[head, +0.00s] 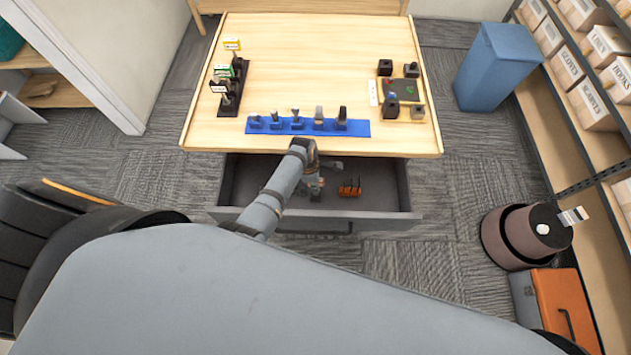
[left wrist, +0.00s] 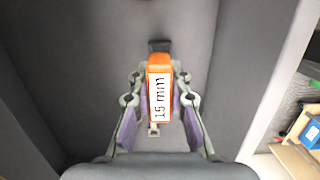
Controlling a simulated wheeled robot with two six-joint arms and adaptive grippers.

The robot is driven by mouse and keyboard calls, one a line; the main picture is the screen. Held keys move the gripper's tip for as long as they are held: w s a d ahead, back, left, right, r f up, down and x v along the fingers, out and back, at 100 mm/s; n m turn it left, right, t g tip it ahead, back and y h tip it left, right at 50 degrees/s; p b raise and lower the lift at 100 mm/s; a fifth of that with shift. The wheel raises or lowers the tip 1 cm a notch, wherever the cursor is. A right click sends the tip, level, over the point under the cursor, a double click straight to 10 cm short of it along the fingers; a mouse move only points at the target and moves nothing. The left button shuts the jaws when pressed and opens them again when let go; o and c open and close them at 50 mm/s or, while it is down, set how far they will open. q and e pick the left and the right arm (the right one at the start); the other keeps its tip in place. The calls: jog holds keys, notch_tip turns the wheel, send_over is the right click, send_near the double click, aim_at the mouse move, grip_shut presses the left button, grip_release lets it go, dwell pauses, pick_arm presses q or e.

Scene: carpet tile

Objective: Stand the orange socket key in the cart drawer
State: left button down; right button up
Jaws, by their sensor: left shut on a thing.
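The orange socket key (left wrist: 159,85) has a white label reading "15 mm" and lies between the fingers of my left gripper (left wrist: 160,100), which is shut on it. A dark part shows past its far end, and a small grey part shows below the label. In the head view the orange key (head: 349,188) is inside the open cart drawer (head: 250,190), right of my left wrist. The grey drawer floor (left wrist: 225,30) lies beneath it; whether the key touches the floor cannot be told. My right gripper is not in view.
The wooden cart top (head: 300,70) is above the drawer. It bears a blue strip (head: 262,130) with several tools, a black rack (head: 231,95) at left and dark blocks at right. A blue bin (head: 495,65) stands right of the cart. The drawer's left end looks clear.

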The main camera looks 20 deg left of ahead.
pick_arm(q)
jog(key=shift+f+b, duration=0.5)
jog(key=shift+f, duration=0.4)
jog(key=shift+f+b, duration=0.8)
jog(key=shift+f, duration=0.5)
jog(key=c, duration=1.2)
grip_release()
jog(key=shift+f, duration=0.1)
